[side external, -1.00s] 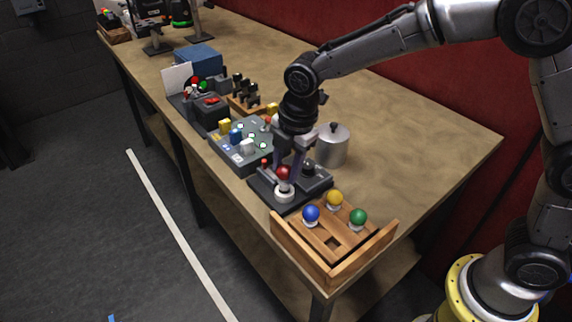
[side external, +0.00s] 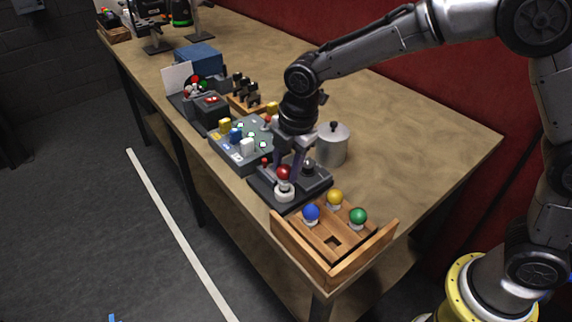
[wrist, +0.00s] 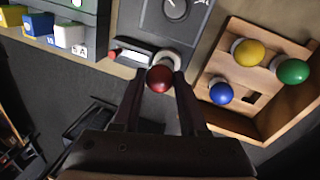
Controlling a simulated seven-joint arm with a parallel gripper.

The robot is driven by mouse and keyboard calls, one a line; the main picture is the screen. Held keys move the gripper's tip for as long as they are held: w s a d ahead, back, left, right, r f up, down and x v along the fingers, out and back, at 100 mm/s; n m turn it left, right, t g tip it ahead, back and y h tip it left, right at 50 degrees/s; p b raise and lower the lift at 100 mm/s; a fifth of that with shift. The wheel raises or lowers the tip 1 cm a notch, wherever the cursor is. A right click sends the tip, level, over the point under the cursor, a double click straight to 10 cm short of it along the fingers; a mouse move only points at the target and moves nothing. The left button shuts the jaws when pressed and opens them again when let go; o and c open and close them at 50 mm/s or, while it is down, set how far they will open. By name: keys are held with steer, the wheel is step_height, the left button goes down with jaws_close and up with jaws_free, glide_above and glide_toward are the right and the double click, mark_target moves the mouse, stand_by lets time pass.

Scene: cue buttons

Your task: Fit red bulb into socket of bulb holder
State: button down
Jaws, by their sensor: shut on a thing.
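The red bulb (side external: 284,173) is held between the fingers of my gripper (side external: 289,168), directly above the white ring-shaped socket (side external: 285,193) of the dark bulb holder (side external: 262,192). In the wrist view the red bulb (wrist: 159,79) sits between the fingertips (wrist: 158,80), with the pale socket ring (wrist: 167,58) partly hidden behind it. The bulb looks upright and close over the ring; I cannot tell whether its base touches or enters the socket.
A wooden tray (side external: 285,245) in front holds blue (side external: 311,212), yellow (side external: 335,197) and green (side external: 358,216) bulbs and one empty square hole. A metal pot (side external: 333,146) stands behind the holder. A grey button panel (side external: 232,160) lies to the left. The table's right side is clear.

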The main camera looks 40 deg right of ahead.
steer(key=shift+f, duration=1)
stand_by(0.8)
steer(key=shift+c, duration=1)
jaws_free()
steer(key=shift+r, duration=3.5)
